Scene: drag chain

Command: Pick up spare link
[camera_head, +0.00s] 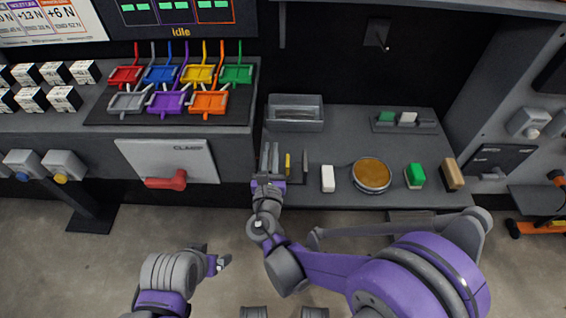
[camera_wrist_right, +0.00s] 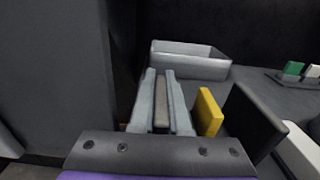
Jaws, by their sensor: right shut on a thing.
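My right gripper (camera_head: 268,160) is at the left end of the grey bench, with its two fingers pointing away from me. In the right wrist view its fingers (camera_wrist_right: 161,100) are shut on a narrow grey-brown piece (camera_wrist_right: 161,112), which I take to be the spare link. The fingers cover its sides, and whether it touches the bench I cannot tell. My left gripper (camera_head: 216,258) is low in the head view, away from the bench, its fingertips apart and nothing between them.
Just right of the held piece stand a yellow piece (camera_wrist_right: 207,111) and a dark plate (camera_wrist_right: 254,122). A grey open tray (camera_head: 295,122) lies behind. Further right are a white block (camera_head: 327,179), a round tan-topped tin (camera_head: 371,176) and a green block (camera_head: 415,175).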

